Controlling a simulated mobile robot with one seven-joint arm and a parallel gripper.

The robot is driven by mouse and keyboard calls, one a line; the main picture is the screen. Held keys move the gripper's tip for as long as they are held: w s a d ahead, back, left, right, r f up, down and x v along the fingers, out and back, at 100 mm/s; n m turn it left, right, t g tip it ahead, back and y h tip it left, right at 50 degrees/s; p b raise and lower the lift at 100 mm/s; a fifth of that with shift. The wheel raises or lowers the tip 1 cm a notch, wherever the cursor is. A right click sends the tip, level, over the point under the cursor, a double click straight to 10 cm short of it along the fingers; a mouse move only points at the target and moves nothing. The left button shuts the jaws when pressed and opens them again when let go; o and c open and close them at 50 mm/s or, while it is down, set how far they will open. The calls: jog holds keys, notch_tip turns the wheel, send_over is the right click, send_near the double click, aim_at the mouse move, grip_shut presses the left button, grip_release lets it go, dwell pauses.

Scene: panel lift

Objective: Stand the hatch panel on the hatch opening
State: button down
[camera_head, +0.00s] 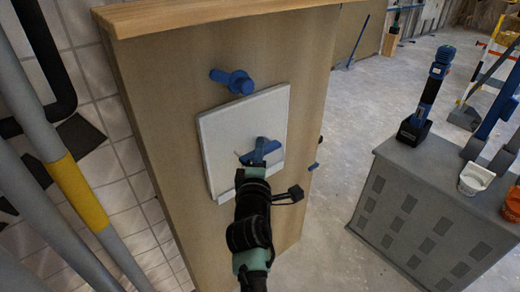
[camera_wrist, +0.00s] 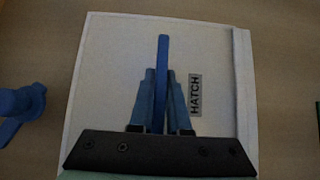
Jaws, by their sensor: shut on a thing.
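The hatch panel (camera_head: 222,130) is a pale square plate against the upright wooden face. In the wrist view the panel (camera_wrist: 105,70) carries a "HATCH" label and a blue bar handle (camera_wrist: 163,55). My gripper (camera_head: 262,152) is shut on this handle, with its blue fingers on both sides in the wrist view (camera_wrist: 161,95). A pale strip (camera_wrist: 243,90) runs along the panel's lower edge, on the right in the wrist view. No hatch opening shows; the panel may cover it. Whether the panel touches the wood is unclear.
A blue turn-knob (camera_head: 232,82) sticks out of the wooden face (camera_head: 160,70) just above the panel. A pipe with a yellow band (camera_head: 78,190) stands at left. A grey cabinet (camera_head: 430,215) with tools stands at right. Open floor lies between.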

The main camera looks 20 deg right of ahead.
jog(key=shift+r, duration=0.3)
jog(key=c, duration=0.9)
grip_release()
jog(key=shift+o, duration=0.5)
jog(key=shift+f, duration=0.4)
jog(key=p+v, duration=0.2)
jog(key=v, duration=1.1)
jog(key=shift+r, duration=0.25)
